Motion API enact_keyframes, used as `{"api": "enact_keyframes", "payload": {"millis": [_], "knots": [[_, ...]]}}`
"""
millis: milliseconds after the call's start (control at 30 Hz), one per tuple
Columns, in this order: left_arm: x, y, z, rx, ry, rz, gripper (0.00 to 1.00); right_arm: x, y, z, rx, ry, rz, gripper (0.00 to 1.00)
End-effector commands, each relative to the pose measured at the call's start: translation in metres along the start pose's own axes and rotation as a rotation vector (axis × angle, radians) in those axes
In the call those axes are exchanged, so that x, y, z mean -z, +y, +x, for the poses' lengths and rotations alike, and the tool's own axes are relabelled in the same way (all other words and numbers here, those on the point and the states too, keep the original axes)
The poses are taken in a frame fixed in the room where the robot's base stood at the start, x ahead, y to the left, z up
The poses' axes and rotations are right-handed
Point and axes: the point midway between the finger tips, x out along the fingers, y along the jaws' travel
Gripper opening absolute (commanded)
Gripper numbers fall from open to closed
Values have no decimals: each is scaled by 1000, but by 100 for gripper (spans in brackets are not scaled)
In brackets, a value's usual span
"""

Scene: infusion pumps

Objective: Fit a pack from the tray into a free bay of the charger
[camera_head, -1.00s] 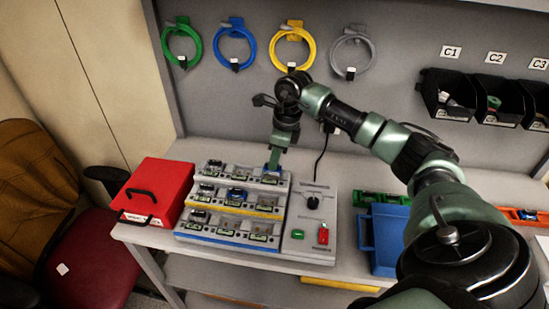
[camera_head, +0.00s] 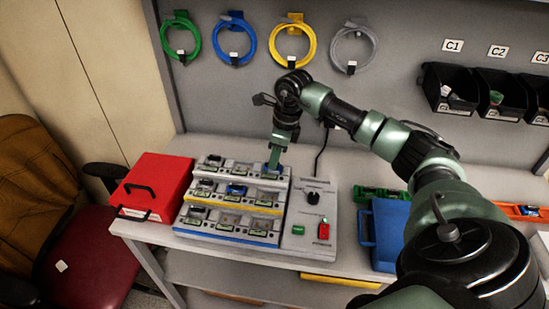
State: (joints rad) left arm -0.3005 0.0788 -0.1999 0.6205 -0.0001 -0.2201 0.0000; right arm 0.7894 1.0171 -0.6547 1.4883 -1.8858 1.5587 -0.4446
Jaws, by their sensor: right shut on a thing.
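The charger (camera_head: 181,227) is a stepped grey rack with three tiers edged in grey, yellow and blue. Several of its bays hold small packs, one of them a blue-topped pack (camera_head: 237,189) in the middle tier. My right gripper (camera_head: 273,168) points down at the right end of the top tier. It is shut on a small blue pack (camera_head: 268,169), mostly hidden by the fingers. I cannot tell whether the pack is seated in the bay. My left gripper is not in view.
A grey control panel (camera_head: 312,230) with a black knob, green button and red switch adjoins the charger. A red case (camera_head: 152,185) stands at left. Green items (camera_head: 378,193) lie behind the tray. Coiled cables and black bins (camera_head: 447,92) are on the back wall.

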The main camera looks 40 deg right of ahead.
Motion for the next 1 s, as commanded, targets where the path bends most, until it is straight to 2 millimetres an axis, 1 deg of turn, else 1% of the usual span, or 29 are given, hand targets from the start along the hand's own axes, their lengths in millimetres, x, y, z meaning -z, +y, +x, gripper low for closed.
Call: {"api": "enact_keyframes", "payload": {"millis": [167, 200, 267, 300, 567, 667, 767, 1000], "knots": [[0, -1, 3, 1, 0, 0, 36, 0, 0, 2, 1, -1, 0, 0], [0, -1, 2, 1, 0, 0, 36, 0, 0, 2, 1, -1, 0, 13], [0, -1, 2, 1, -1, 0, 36, 0, 0, 2, 1, -1, 0, 30], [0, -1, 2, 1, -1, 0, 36, 0, 0, 2, 0, -1, 0, 36], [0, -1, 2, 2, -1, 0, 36, 1, 0, 2, 0, 0, 0, 36], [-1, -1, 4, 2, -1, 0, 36, 0, 0, -1, 1, -1, 0, 36], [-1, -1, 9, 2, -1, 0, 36, 0, -1, -11, 3, -2, 0, 36], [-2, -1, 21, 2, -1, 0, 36, 1, -1, -53, 4, -3, 0, 36]]}}
